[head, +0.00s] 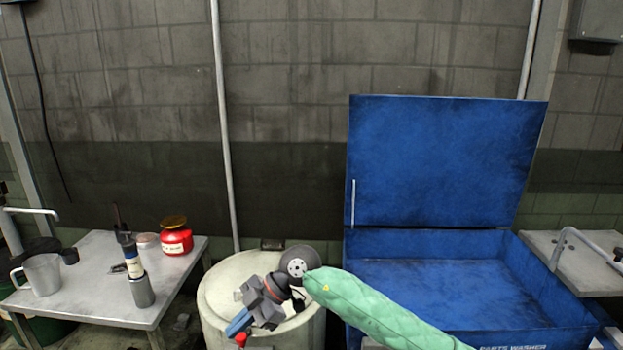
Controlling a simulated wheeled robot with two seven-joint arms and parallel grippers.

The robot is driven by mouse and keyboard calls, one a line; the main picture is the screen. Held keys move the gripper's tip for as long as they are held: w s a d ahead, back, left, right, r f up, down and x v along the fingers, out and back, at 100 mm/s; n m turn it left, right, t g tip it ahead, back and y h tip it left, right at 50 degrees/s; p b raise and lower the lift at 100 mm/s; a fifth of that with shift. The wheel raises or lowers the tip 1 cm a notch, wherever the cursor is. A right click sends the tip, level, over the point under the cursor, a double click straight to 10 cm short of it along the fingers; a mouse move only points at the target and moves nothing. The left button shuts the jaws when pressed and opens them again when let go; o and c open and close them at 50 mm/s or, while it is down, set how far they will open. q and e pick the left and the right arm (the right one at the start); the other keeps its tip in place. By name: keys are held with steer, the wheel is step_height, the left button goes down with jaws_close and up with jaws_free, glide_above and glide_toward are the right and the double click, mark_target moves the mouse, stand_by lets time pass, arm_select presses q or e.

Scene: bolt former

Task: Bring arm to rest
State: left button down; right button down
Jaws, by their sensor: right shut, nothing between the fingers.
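My right arm, in a green padded sleeve, comes in from the lower right of the head view. Its right gripper (240,325) points down and to the left over the pale round drum (218,285). The gripper is shut with nothing held, and it hides part of the drum's top. I cannot tell how high it is above the drum. My left gripper is not in view.
A blue parts washer (447,160) stands open at right, its lid raised. A metal table (90,305) at left holds a jug (42,274), a red can (176,242) and a grey cylinder (142,291). A pale bench (570,262) is at far right.

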step_height(320, 180, up, 8)
steer(key=a+r+m+t+y, duration=0.1)
steer(key=m+t+y, duration=0.4)
steer(key=y, duration=0.8)
steer(key=w+d+f+m+t+h, duration=0.3)
steer(key=d+f+m+t+h, duration=0.1)
steer(key=d+m+t+h, duration=0.35)
steer(key=w+d+f+m+t+h, duration=0.35)
steer(key=d+f+m+t, duration=0.2)
steer(key=m+t, duration=0.4)
steer(key=s+d+f+m+g+h, duration=0.25)
steer(key=d+f+h, duration=0.3)
steer(key=f, duration=0.35)
steer(key=s+d+f+m+g+h, duration=0.1)
steer(key=s+d+f+g+h, duration=0.1)
steer(key=s+d+f+h, duration=0.45)
steer(key=s+d+f+g, duration=0.2)
steer(key=s+f+g, duration=0.2)
steer(key=s+f, duration=0.3)
steer(key=s+d+f+n+g+y, duration=0.1)
steer(key=s+d+f+g, duration=0.2)
steer(key=s+f, duration=0.4)
steer(key=s+d+f+n+g+y, duration=0.1)
steer(key=s+d+f+g, duration=0.2)
steer(key=s, duration=1)
step_height(320, 180, down, 4)
steer(key=shift+f+g, duration=0.1)
steer(key=shift+g, duration=1.05)
steer(key=shift+s, duration=0.1)
